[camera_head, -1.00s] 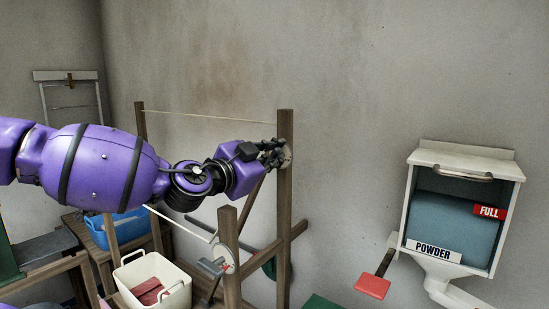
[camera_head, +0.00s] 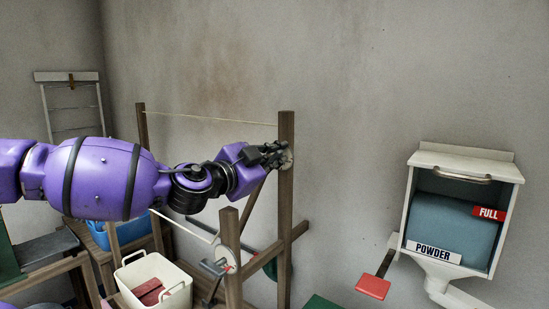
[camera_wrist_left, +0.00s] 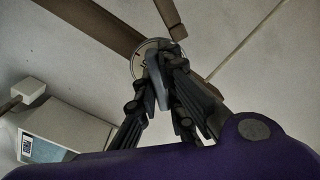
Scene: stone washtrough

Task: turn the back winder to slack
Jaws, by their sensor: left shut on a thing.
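The back winder is on the tall back wooden post (camera_head: 286,200), with a pale round dial (camera_head: 288,158) partly hidden by my gripper. My left gripper (camera_head: 274,155) reaches it from the left and is shut on the winder's handle. In the left wrist view the fingers (camera_wrist_left: 165,85) close around a grey handle (camera_wrist_left: 158,80) in front of the marked dial (camera_wrist_left: 140,62). A line (camera_head: 210,118) runs from the back post to a far left post and looks nearly straight. My right gripper is not in view.
A front winder (camera_head: 222,266) with a grey handle is on the shorter front post (camera_head: 230,235). A cream basket (camera_head: 150,283) with red cloth and a blue tub (camera_head: 122,228) stand lower left. A powder dispenser (camera_head: 465,160) with a red paddle (camera_head: 373,287) is at the right.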

